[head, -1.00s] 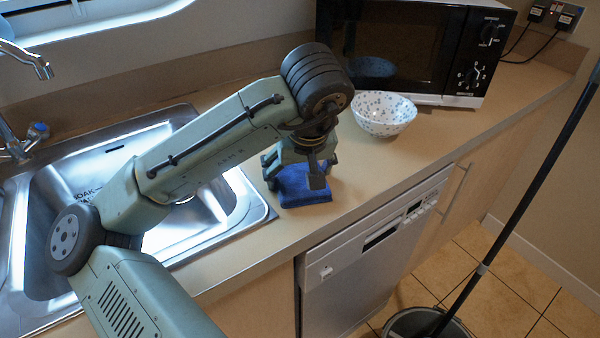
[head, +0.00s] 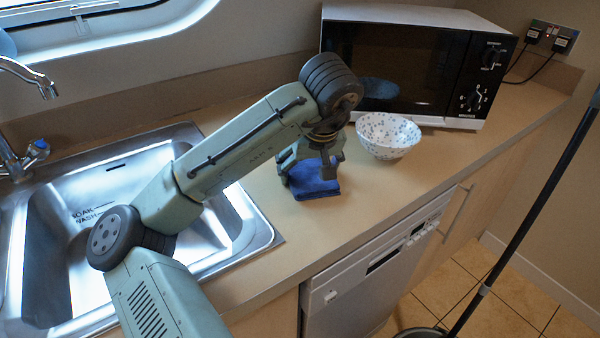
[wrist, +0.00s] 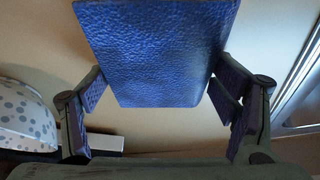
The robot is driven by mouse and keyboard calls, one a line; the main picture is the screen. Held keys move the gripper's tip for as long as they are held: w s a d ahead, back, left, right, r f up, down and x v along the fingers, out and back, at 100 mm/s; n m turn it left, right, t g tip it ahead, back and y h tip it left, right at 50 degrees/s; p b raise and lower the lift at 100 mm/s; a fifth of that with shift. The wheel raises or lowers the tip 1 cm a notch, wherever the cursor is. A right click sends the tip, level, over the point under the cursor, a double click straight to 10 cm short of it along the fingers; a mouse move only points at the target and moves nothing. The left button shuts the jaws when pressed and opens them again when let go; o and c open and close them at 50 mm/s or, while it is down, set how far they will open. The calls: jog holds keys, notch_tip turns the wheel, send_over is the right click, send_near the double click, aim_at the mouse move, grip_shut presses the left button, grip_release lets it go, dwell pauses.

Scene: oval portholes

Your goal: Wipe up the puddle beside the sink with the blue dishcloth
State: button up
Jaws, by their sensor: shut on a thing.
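The blue dishcloth (head: 316,189) is at the counter to the right of the sink (head: 262,236), held flat under my gripper (head: 312,165). In the wrist view the cloth (wrist: 165,55) is a blue, textured pad between the two fingers of my gripper (wrist: 163,95), which is shut on it. I cannot tell whether the cloth presses on the counter or hovers just above it. No puddle can be made out on the tan counter; the cloth and my arm hide part of the area beside the sink.
A white speckled bowl (head: 388,136) stands close to the right of my gripper, in front of a black-and-white microwave (head: 410,70). The dishwasher (head: 350,290) is below the counter's front edge. A pole (head: 525,215) stands at the right. Bare counter (head: 360,190) lies right of the cloth.

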jog(key=shift+w+d+f, duration=0.3)
jog(key=shift+d+f, duration=0.2)
jog(key=shift+f, duration=0.2)
jog(key=shift+s+d, duration=0.15)
jog(key=shift+d, duration=0.8)
jog(key=shift+s+r+p, duration=0.1)
jog(key=shift+r+p, duration=0.3)
jog(key=shift+p, duration=0.05)
jog(key=shift+s+d+r+p, duration=0.3)
jog(key=shift+r+p, duration=0.2)
jog(key=shift+r, duration=0.05)
jog(key=shift+s+d+r+p, duration=0.25)
jog(key=shift+s+r+p, duration=0.05)
jog(key=shift+r+p, duration=0.2)
jog(key=s+r, duration=0.1)
jog(key=r, duration=0.1)
jog(key=s+a+r+p, duration=0.1)
jog(key=r, duration=0.1)
jog(key=s+a+r, duration=0.1)
jog(key=r, duration=0.1)
jog(key=shift+a, duration=0.25)
jog(key=shift+s+r, duration=0.2)
jog(key=shift+r, duration=0.25)
